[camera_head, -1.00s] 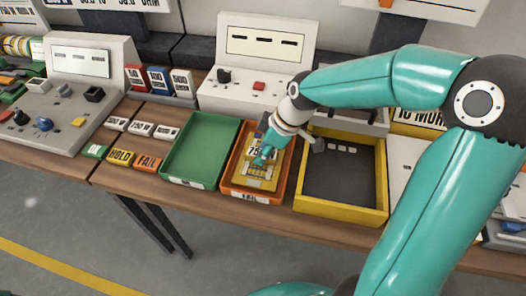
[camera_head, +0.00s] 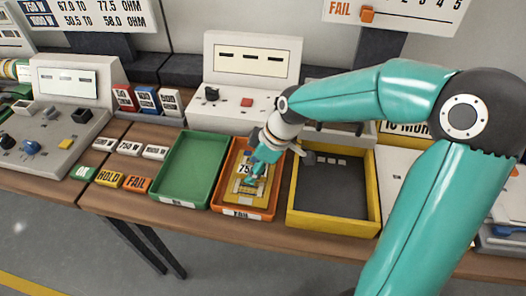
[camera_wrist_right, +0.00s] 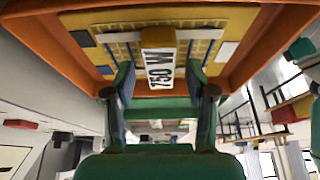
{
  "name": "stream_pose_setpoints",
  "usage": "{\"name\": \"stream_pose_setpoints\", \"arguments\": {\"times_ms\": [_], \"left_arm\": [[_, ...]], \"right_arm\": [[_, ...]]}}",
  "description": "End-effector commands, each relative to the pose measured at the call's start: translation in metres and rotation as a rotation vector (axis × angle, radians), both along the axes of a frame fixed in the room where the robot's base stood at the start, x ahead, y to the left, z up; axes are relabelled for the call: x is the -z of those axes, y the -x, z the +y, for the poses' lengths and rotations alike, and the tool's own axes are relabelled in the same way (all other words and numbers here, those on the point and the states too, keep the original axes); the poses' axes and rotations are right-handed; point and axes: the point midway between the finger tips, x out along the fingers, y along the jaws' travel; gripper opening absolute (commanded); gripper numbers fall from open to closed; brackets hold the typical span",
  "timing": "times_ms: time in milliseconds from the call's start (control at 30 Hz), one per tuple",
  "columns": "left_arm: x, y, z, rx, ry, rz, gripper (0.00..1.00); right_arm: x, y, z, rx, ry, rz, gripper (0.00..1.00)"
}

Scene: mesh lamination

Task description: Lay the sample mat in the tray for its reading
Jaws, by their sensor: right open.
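The sample mat (camera_head: 246,187) is yellow with a mesh pattern and lies in the orange tray (camera_head: 219,203), whose front label reads FAIL. In the right wrist view the mat (camera_wrist_right: 118,48) carries a raised tag (camera_wrist_right: 159,66) reading 750 W. My right gripper (camera_head: 252,179) is over the mat, partly hiding it. In the right wrist view its two fingers (camera_wrist_right: 158,84) stand apart on either side of the tag; I cannot tell whether they touch it. My left gripper is not in view.
An empty green tray (camera_head: 190,170) stands left of the orange one. A yellow-rimmed tray with a dark floor (camera_head: 332,192) stands to its right. A white console (camera_head: 248,75) stands behind. Small labelled blocks, including HOLD (camera_head: 109,179) and FAIL (camera_head: 137,184), lie at the left.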

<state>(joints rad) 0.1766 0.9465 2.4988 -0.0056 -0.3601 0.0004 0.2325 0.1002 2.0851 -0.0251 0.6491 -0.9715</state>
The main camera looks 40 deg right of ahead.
Motion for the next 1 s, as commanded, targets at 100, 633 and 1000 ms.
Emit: {"name": "stream_pose_setpoints", "arguments": {"times_ms": [100, 633, 1000], "left_arm": [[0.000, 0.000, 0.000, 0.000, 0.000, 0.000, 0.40], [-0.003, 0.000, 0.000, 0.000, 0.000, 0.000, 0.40], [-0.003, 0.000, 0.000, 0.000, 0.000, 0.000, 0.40]], "right_arm": [[-0.018, 0.004, -0.005, 0.002, 0.001, -0.006, 0.56], [-0.099, 0.031, -0.025, -0.001, 0.000, -0.003, 0.56], [-0.103, 0.032, -0.026, -0.002, 0.000, -0.001, 0.56]]}}
